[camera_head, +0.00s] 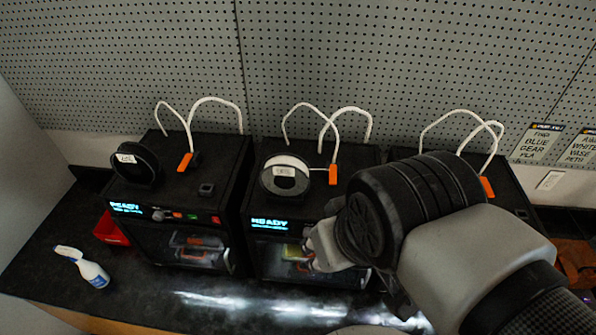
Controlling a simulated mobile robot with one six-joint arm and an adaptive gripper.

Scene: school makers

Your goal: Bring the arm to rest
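My arm reaches in from the lower right, over the front of the right-hand part of the bench. Its big dark wrist joint hides most of what lies behind it. The end of my arm with my gripper (325,247) is in front of the middle printer (262,205), near its lit window. The fingers are mostly hidden or too small to make out, so I cannot tell whether they are open or shut, or whether they hold anything. A small yellow-green patch (292,252) shows beside it at the middle printer's window; I cannot tell what it is.
Black printers stand in a row on the dark bench (150,300): a left one (205,160), the middle one and a right one (515,190) partly behind my arm. A spray bottle (92,272) and red bin (108,231) are at left. A pegboard wall (330,60) rises behind.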

